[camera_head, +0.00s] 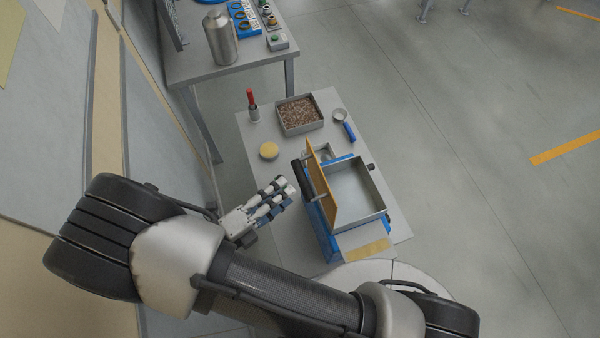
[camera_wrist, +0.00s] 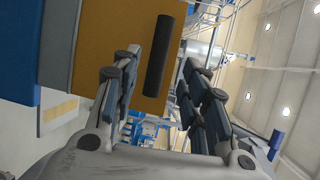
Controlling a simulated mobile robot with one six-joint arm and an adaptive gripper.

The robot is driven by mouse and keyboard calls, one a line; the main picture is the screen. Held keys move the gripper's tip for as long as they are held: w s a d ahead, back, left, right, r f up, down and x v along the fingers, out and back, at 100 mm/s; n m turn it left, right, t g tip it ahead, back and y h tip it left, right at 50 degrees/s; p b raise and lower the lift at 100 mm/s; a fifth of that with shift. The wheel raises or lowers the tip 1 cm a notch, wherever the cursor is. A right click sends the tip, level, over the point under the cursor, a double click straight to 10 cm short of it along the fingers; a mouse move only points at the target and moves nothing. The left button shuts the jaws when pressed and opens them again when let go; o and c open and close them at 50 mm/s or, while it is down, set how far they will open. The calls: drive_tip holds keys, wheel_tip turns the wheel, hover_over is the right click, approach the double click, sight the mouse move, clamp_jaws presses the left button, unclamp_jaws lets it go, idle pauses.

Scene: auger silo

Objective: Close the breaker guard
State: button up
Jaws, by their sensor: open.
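The breaker guard (camera_head: 322,188) is an orange-yellow panel standing raised, nearly upright, along the left side of an open grey box with blue sides (camera_head: 357,190). A black bar handle (camera_head: 307,180) sits on its outer face, toward my gripper. My gripper (camera_head: 287,188) is open and empty, just left of the handle, with a small gap between them. In the wrist view the guard (camera_wrist: 105,30) fills the upper left, and the black handle (camera_wrist: 164,57) appears between the two spread fingers (camera_wrist: 160,75). The guard's hinge is hidden.
On the same grey table (camera_head: 284,240) are a tray of brown grains (camera_head: 299,115), a yellow round lid (camera_head: 269,150), a red-handled tool (camera_head: 252,103) and a blue-handled scoop (camera_head: 345,125). A bench with a metal bottle (camera_head: 219,40) stands behind. A wall is at left.

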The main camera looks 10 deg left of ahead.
sight(301, 178)
drive_tip(key=p+x, duration=0.1)
drive_tip(key=x, duration=0.6)
drive_tip(key=shift+w+f, duration=0.1)
drive_tip(key=shift+w, duration=0.3)
clamp_jaws()
idle(0.3)
